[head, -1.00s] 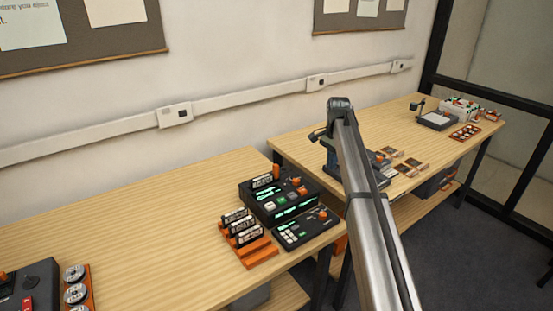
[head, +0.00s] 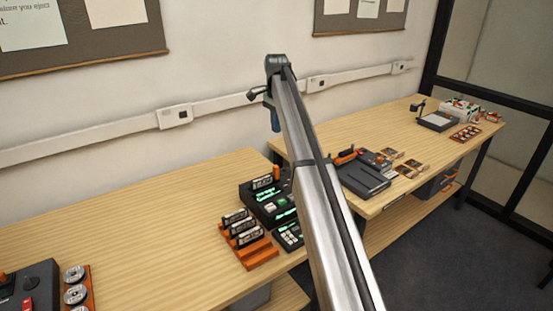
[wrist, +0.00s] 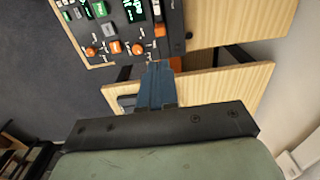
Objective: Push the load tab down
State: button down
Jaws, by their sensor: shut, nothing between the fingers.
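A black console (head: 256,190) with green displays and buttons stands near the right end of the near table, partly hidden behind my arm. An upright orange tab (head: 276,172) stands at its back edge. In the wrist view the console (wrist: 118,58) is at the upper left, with several orange knobs and an orange piece (wrist: 159,30) on its side near my fingers. I cannot read which part is marked as the load tab. My gripper (wrist: 158,64) has its blue fingers together and empty. In the head view it (head: 275,128) hangs above and beyond the console, with no contact visible.
An orange rack (head: 248,255) with several cartridges stands in front of the console. A smaller keypad unit (head: 288,236) is half hidden by my arm. A dark device (head: 362,178) is on the far table. A gap separates the tables. The near table's left middle is clear.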

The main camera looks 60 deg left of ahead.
aim_at(277, 166)
jog(key=shift+f, duration=0.15)
notch_tip(277, 166, down, 14)
jog(key=shift+r, duration=0.1)
dwell(0.5)
jog(key=shift+f, duration=1.8)
notch_tip(277, 166, up, 14)
jog(key=shift+r, duration=0.2)
